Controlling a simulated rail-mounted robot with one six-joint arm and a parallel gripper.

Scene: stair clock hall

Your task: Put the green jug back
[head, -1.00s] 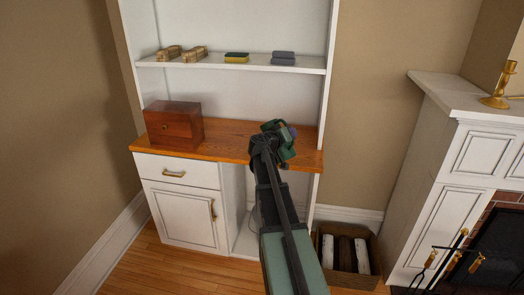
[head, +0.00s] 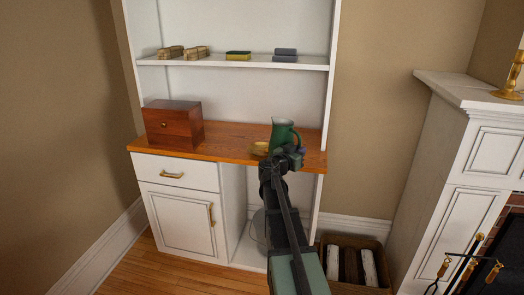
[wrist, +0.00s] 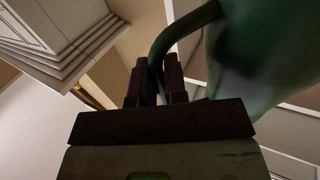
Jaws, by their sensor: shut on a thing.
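The green jug (head: 283,134) is at the right part of the wooden counter in the head view, roughly upright with its mouth up. My gripper (head: 292,152) is in front of it and partly covers its lower side. In the wrist view my gripper (wrist: 157,75) is shut on the handle of the jug (wrist: 262,50), whose body fills the upper right. My gripper hides the jug's base, so I cannot tell whether it touches the counter.
A wooden box (head: 174,124) stands on the counter's (head: 225,147) left end. A shelf (head: 220,62) with bundles and sponges runs above. A log crate (head: 350,262) and fireplace (head: 455,150) are at right.

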